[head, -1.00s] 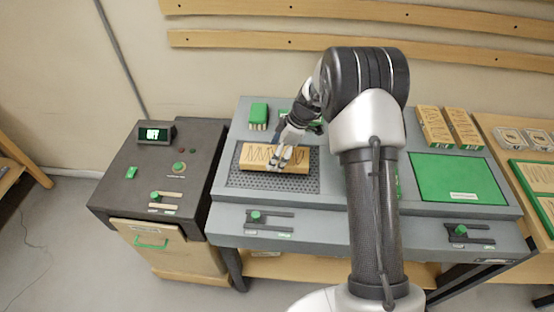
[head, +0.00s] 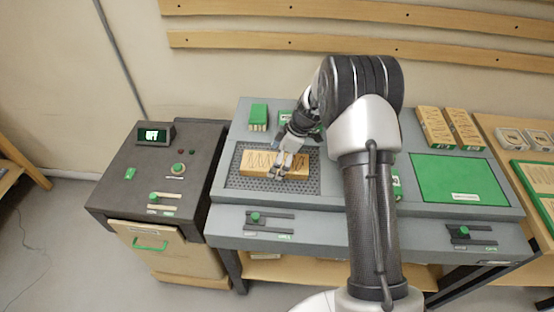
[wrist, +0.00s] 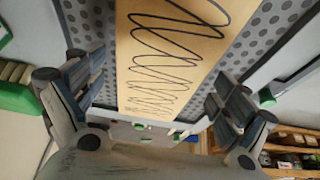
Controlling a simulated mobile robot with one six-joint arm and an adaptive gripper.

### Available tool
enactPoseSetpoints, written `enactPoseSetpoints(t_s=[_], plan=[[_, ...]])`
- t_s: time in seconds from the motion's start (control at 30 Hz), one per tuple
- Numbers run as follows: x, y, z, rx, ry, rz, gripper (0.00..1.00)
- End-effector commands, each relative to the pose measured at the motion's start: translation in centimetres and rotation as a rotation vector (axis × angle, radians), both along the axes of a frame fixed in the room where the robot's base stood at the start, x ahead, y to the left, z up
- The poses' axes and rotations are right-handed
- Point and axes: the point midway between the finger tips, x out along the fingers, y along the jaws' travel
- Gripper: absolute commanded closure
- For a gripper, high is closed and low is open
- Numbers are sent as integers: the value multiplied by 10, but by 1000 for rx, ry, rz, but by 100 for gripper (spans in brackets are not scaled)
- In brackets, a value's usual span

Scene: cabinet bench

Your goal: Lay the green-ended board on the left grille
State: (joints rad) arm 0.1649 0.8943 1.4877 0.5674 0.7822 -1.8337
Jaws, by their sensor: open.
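A wooden board (head: 259,161) with a dark wavy line on its top lies flat on the left grille (head: 236,181), a dark perforated panel. No green end shows clearly on it. My gripper (head: 287,172) is over the right part of the board, fingers pointing down. In the wrist view my gripper (wrist: 160,95) is open, with one finger on each side of the board (wrist: 165,60). A gap shows between each finger and the board there. The grille holes (wrist: 265,30) show on both sides of it.
A green plate (head: 458,178) lies on the right of the bench, with two more patterned boards (head: 435,127) behind it. A green block (head: 258,116) stands behind the grille. A grey control box (head: 140,180) with a display reading OFF stands at left.

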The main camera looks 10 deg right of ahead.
Motion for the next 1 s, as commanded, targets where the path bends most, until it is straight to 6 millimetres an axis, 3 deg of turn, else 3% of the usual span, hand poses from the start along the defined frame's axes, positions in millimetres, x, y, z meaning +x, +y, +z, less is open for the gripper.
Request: enactPoseSetpoints(t_s=[0.37, 0.8, 1.0], plan=[[0, -2, 8, -1, -2, -1, 5], [-11, -34, 91, 0, -1, -2, 5], [-14, -42, 111, 0, -1, -1, 5]])
